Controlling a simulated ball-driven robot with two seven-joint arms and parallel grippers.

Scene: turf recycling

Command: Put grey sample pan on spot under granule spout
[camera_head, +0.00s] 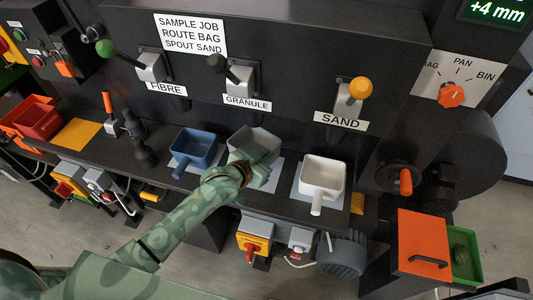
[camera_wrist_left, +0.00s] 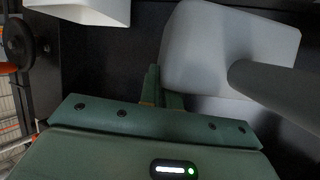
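The grey sample pan (camera_head: 258,138) stands on the dark bench below the granule spout (camera_head: 240,78). A pale square spot (camera_head: 272,181) shows in front of and beside it; my wrist hides how the pan sits on it. My left gripper (camera_head: 243,166) is at the pan's near side and covers its handle in the head view. In the left wrist view the grey pan (camera_wrist_left: 205,45) and its handle (camera_wrist_left: 275,88) lie to the right of my left fingers (camera_wrist_left: 163,88). The fingers look closed together, with nothing between them. My right gripper is out of view.
A blue pan (camera_head: 195,146) stands to the left and a white pan (camera_head: 323,172) close to the right, also in the wrist view (camera_wrist_left: 90,10). A red bin (camera_head: 40,118) and yellow square (camera_head: 80,134) are far left. A routing dial (camera_head: 451,95) points near PAN.

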